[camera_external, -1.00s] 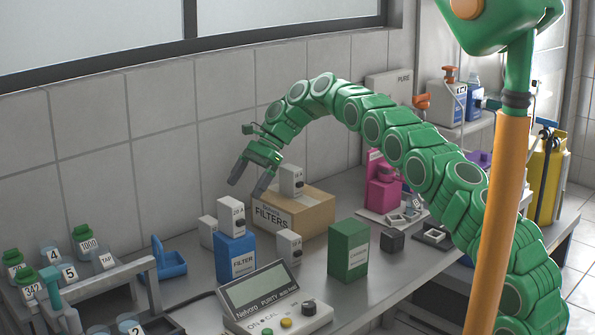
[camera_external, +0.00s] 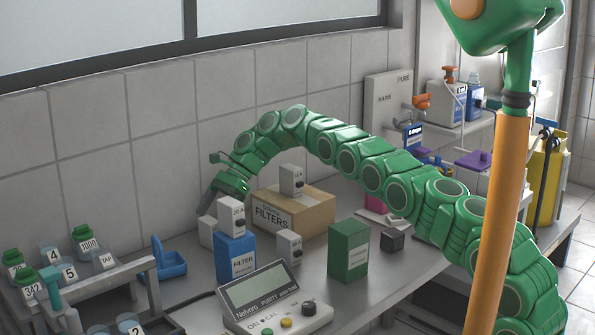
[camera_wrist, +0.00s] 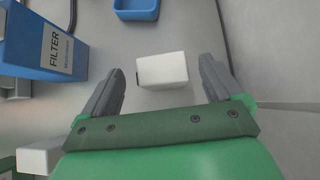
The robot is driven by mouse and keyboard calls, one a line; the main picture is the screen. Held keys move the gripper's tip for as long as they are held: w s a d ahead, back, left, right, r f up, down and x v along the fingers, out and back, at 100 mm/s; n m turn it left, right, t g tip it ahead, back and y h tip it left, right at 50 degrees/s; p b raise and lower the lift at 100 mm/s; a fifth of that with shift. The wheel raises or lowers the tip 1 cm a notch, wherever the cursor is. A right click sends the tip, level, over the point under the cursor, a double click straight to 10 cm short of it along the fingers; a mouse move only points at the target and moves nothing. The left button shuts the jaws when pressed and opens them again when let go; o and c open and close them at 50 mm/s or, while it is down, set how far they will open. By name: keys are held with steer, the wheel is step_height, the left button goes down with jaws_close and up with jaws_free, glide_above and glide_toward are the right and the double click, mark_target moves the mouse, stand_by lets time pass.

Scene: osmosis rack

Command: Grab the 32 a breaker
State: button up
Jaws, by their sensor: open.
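Several white breakers stand on the bench, and I cannot make out "32 A" on any. One breaker (camera_external: 208,231) stands behind the blue filter box, its label not visible; in the wrist view the white block (camera_wrist: 162,70) lies between my open fingers, apart from both. My gripper (camera_wrist: 164,70) is open and empty above it; it also shows in the external view (camera_external: 212,200). Another breaker (camera_external: 231,214), its label seeming to start with 2, is on the blue filter box (camera_external: 236,262). One breaker (camera_external: 291,180) is on the cardboard filters box; another (camera_external: 289,246) is in front of it.
The blue filter box also shows left in the wrist view (camera_wrist: 42,46). A blue open tray (camera_external: 169,261) lies to the left by the wall. The cardboard box (camera_external: 315,214) and green box (camera_external: 348,250) stand to the right, the purity meter (camera_external: 262,290) in front.

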mark_target(210, 219)
steer(key=x, duration=0.4)
steer(key=shift+s+a+f, duration=0.1)
steer(key=shift+a+f, duration=0.15)
steer(key=shift+f, duration=0.1)
steer(key=c, duration=1.1)
